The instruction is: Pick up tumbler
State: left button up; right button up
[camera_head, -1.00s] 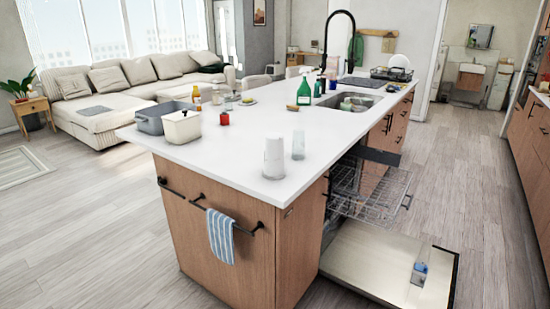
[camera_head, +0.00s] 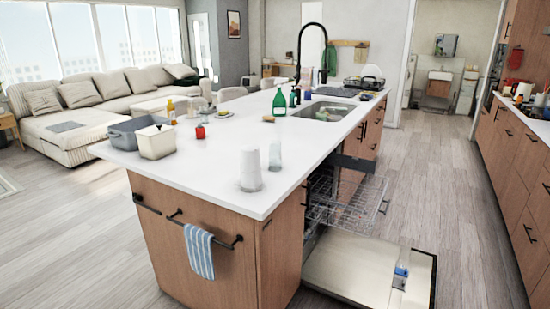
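Two drinking vessels stand near the front corner of the white island top (camera_head: 215,180). One is a white, opaque-looking tumbler or stack of cups (camera_head: 250,169). Just right of it and a little farther back is a clear glass tumbler (camera_head: 275,156). Both are upright and do not appear to touch. I cannot tell which one the task means. Neither of my grippers shows in the head view.
The dishwasher door (camera_head: 355,267) is down on the right, with its wire rack (camera_head: 345,205) pulled out. A grey bin (camera_head: 130,133) and white container (camera_head: 156,142) stand at the island's left. Floor (camera_head: 80,230) is clear in front and left.

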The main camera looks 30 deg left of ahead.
aim_at(251, 175)
jog(key=i+u, duration=0.2)
jog(key=i, duration=0.25)
jog(key=i+l+u, duration=0.15)
jog(key=i, duration=0.25)
jog(key=i+l+u, duration=0.2)
jog(key=i, duration=0.25)
